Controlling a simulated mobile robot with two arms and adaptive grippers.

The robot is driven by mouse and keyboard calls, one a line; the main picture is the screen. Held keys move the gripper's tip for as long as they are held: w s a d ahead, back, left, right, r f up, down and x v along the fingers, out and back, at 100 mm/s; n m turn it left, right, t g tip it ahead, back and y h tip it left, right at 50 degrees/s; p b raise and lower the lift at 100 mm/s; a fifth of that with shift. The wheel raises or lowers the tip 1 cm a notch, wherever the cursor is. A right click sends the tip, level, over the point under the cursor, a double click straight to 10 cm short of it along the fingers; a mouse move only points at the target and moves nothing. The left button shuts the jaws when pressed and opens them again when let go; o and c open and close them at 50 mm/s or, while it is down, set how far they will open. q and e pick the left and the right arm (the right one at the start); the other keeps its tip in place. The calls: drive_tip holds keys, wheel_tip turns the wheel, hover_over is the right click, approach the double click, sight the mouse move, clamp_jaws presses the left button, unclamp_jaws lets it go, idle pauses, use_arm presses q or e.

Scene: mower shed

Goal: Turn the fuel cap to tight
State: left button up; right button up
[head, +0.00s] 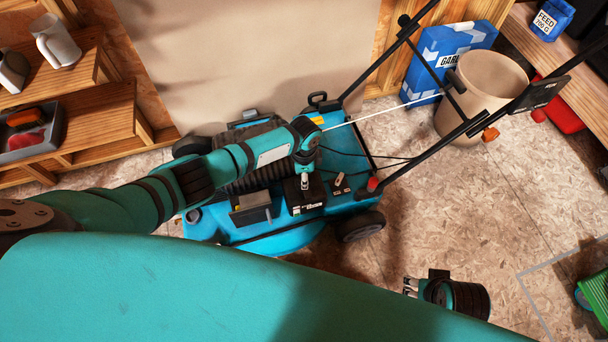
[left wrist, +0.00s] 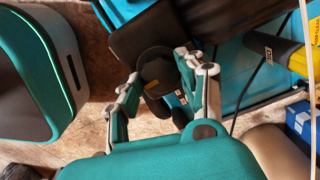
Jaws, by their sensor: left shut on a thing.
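The turquoise mower (head: 265,235) stands on the floor in the head view. My left gripper (head: 305,182) points down at a black part on the mower's deck. In the left wrist view, a round black fuel cap (left wrist: 157,70) sits between the two fingers of this gripper (left wrist: 163,76), which is shut on it. In the head view the cap is hidden at the fingertips, and I cannot read its turn position. My right gripper (head: 409,286) is low at the right, away from the mower, with nothing visible in it; its finger opening is unclear.
The mower's black handle (head: 425,160) rises to the right, with a thin white cord (head: 375,115) near my left arm. A beige bucket (head: 478,95) and a blue bag (head: 440,55) stand behind it. Wooden shelves (head: 95,110) are at left. The floor at right is mostly clear.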

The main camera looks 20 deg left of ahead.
use_arm(q)
drive_tip(key=shift+m, duration=0.3)
drive_tip(key=shift+d, duration=0.1)
drive_tip(key=o, duration=1.1)
drive_tip(key=shift+o, duration=0.2)
wheel_tip(320, 180, up, 12)
